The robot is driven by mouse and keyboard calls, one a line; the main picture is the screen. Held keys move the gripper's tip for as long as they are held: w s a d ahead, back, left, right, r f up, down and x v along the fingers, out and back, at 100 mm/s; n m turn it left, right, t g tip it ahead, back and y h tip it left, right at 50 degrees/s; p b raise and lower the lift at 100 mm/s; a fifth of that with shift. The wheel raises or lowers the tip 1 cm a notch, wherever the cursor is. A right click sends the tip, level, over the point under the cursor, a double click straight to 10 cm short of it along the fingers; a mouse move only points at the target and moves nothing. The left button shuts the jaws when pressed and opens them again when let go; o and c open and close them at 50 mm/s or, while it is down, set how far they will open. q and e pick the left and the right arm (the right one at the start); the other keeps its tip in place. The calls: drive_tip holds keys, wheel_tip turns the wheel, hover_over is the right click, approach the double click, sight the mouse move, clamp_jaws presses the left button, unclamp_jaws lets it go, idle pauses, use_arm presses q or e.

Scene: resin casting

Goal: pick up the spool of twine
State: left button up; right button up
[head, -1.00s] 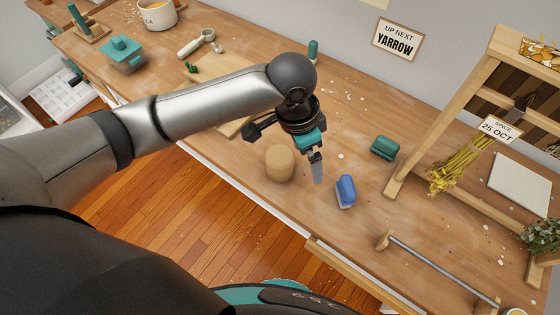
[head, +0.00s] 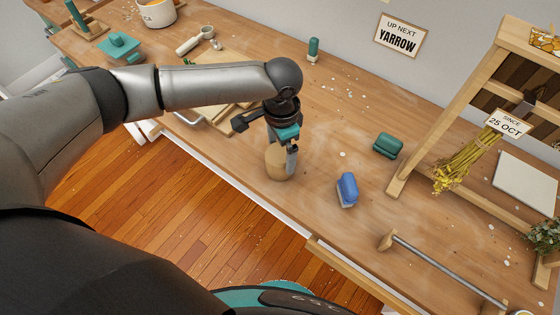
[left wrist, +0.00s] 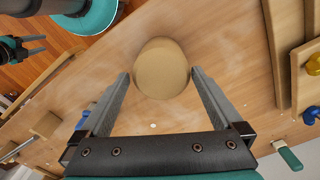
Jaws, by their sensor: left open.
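The spool of twine (head: 277,163) is a tan, upright cylinder on the workbench, near its front edge. In the left wrist view its round top (left wrist: 162,68) shows ahead of and between the two fingers. My left gripper (head: 291,160) is over the spool in the head view and hides part of it. In the left wrist view this gripper (left wrist: 160,78) is open, with one finger on each side of the spool's outline. I cannot tell how far the fingertips are above or beside the spool.
A blue object (head: 347,189) and a green object (head: 387,145) lie right of the spool. A metal bar on wooden supports (head: 440,264) is at the front right. A wooden frame (head: 430,130) with dried yellow flowers (head: 467,164) stands behind. Bare bench (head: 325,140) lies between.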

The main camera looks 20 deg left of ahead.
use_arm(q)
wheel_tip(320, 180, down, 6)
drive_tip(key=shift+a+r+b, duration=0.1)
drive_tip(key=shift+a+b, duration=0.05)
drive_tip(key=shift+b, duration=0.55)
drive_tip(key=c, duration=1.2)
